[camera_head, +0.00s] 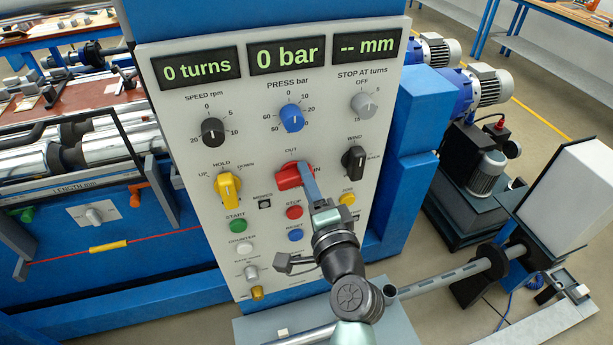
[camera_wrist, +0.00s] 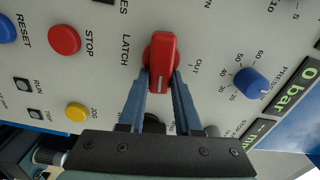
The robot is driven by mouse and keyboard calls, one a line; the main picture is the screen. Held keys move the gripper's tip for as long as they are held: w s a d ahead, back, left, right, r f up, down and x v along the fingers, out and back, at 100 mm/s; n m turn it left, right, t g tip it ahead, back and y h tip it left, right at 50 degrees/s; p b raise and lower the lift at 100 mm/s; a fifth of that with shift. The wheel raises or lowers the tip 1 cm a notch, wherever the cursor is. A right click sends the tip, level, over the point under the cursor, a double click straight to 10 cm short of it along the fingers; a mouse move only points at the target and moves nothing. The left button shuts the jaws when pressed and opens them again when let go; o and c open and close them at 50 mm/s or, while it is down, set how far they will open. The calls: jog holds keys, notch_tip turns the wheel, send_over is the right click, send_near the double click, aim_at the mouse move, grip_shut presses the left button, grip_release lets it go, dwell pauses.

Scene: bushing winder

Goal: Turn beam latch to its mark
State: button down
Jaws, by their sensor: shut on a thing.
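The beam latch is a red lever knob (camera_head: 287,178) on the light grey control panel, with OUT printed above it and IN to its right. It also shows in the wrist view (camera_wrist: 162,55), beside the word LATCH. My gripper (camera_wrist: 161,80) has its two blue-grey fingers on either side of the red lever and is shut on it. In the head view my gripper (camera_head: 308,180) reaches up to the lever from below right. The lever lies roughly crosswise, its white-lined end towards the IN side. Its exact alignment with a mark is hard to tell.
A red STOP button (camera_head: 294,212) and a yellow JOG button (camera_head: 347,198) sit close below the latch. A blue PRESS knob (camera_head: 291,118) is above, a black WIND knob (camera_head: 353,163) right, and a yellow HOLD lever (camera_head: 229,190) left.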

jog(key=shift+f+m, duration=0.1)
jog(key=shift+m, duration=0.5)
jog(key=c, duration=0.6)
grip_release()
jog(key=b+v, duration=0.3)
jog(key=v, duration=1)
